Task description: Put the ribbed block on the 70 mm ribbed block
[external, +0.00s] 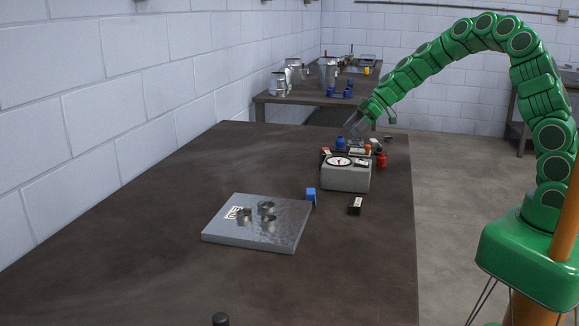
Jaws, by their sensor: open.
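I cannot make out ribs on any block at this size, so I cannot tell which are the ribbed block and the 70 mm ribbed block. A small blue block (311,195) stands on the dark table near the plate. A small black block (355,206) with a pale top mark lies to its right. My gripper (352,125) is open, above the far part of the table, behind the grey box. It appears empty and apart from both small blocks.
A grey box (346,180) with a round dial stands mid-table, with small red and blue items behind it. A metal plate (290,238) with short cylinders lies nearer. The table's (150,265) left side is clear. A back bench (300,98) holds metal vessels.

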